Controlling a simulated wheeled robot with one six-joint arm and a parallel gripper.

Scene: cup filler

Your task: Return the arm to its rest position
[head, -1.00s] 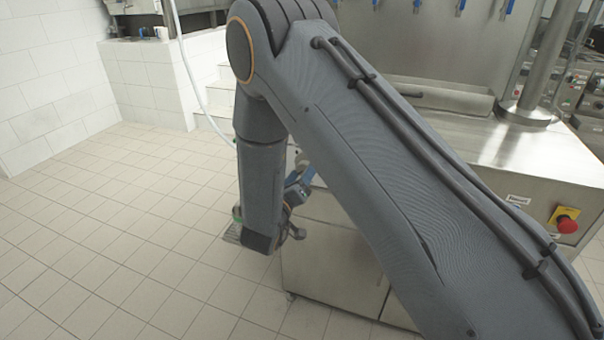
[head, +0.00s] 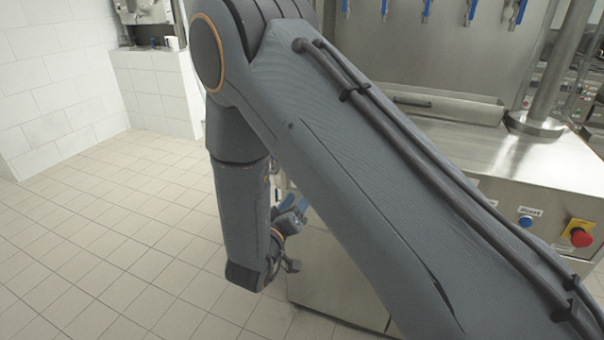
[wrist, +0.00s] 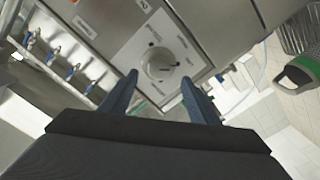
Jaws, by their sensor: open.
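My arm crosses the head view from the lower right to the upper left, and its forearm hangs down. Beyond the fingertips is a white panel with a round knob (wrist: 160,63) on a steel machine front. The gripper looks apart from the knob, but the exact gap is hard to tell.
The steel filling machine (head: 500,165) stands on the right, with blue-handled taps (head: 425,10) at its back. A red stop button (head: 580,238) and a blue button (head: 525,222) are on its front. Tiled floor (head: 90,240) is clear at left. A green-and-grey object (wrist: 302,72) shows at right in the wrist view.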

